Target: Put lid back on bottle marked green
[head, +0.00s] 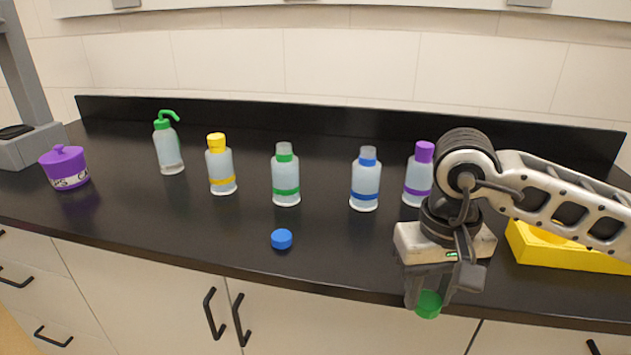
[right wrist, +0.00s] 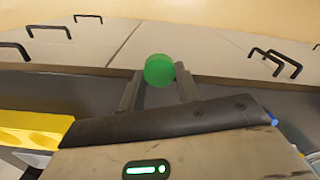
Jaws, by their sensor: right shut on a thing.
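The green-banded bottle (head: 286,180) stands upright and uncapped near the middle of the black counter in the head view. My right gripper (head: 429,300) is shut on a green lid (head: 429,304), in front of the counter's front edge, to the right of the bottle and nearer to me. In the right wrist view the green lid (right wrist: 159,70) sits between the fingertips of the right gripper (right wrist: 158,82). A blue lid (head: 282,239) lies loose on the counter in front of the green-banded bottle. My left gripper is not in view.
An uncapped blue-banded bottle (head: 365,180), a yellow-capped bottle (head: 220,165) and a purple-capped bottle (head: 418,175) stand alongside. A wash bottle (head: 168,147) and purple pot (head: 65,167) are left. A yellow tray (head: 565,252) lies right. The front-left counter is clear.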

